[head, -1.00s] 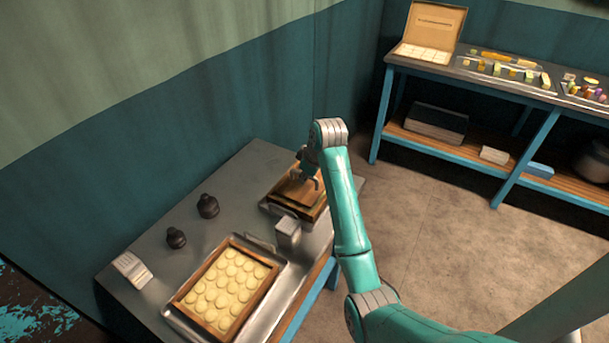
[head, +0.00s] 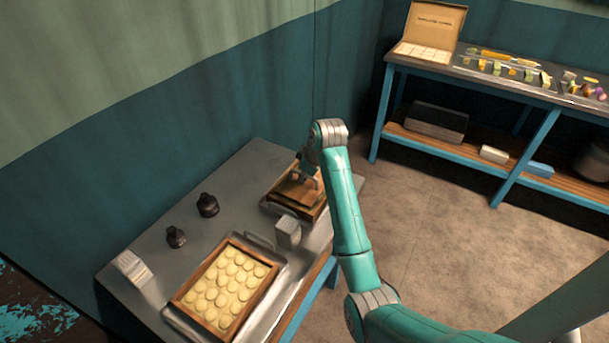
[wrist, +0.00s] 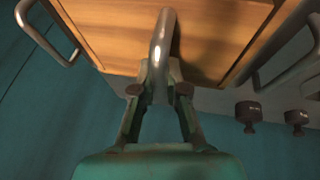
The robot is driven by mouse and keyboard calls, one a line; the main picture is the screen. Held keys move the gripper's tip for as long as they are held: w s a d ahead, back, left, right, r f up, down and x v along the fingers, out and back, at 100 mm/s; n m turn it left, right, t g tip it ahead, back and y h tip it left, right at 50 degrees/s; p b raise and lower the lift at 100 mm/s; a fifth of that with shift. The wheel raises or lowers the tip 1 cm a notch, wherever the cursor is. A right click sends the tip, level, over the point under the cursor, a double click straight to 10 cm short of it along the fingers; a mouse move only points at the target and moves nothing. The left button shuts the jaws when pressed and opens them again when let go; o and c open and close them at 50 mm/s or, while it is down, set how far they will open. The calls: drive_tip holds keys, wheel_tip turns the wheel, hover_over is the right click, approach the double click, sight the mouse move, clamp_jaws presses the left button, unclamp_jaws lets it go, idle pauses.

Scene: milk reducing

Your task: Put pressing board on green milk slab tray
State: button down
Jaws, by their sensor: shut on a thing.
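The pressing board (wrist: 110,28) is a wooden board with a grey metal loop handle (wrist: 162,42). My gripper (wrist: 160,84) is shut on that handle. In the head view, the board (head: 290,187) is in or over a metal tray (head: 270,208) at the table's far end, partly hidden by my gripper (head: 308,180). I cannot tell whether the board is lifted. A nearer metal tray (head: 262,300) holds a wooden frame with several pale yellow rounds (head: 228,287). No tray looks clearly green.
Two dark weights (head: 208,205) (head: 176,237) stand on the grey table (head: 150,232). A light grey block (head: 288,232) is between the trays, and another (head: 133,268) is at the left edge. A shelf table (head: 480,80) with an open box (head: 432,32) stands apart at back right.

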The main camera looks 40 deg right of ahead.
drive_tip(key=shift+f, duration=0.1)
idle(0.3)
drive_tip(key=c, duration=0.6)
unclamp_jaws()
drive_tip(key=shift+c, duration=0.2)
drive_tip(key=shift+r, duration=3.5)
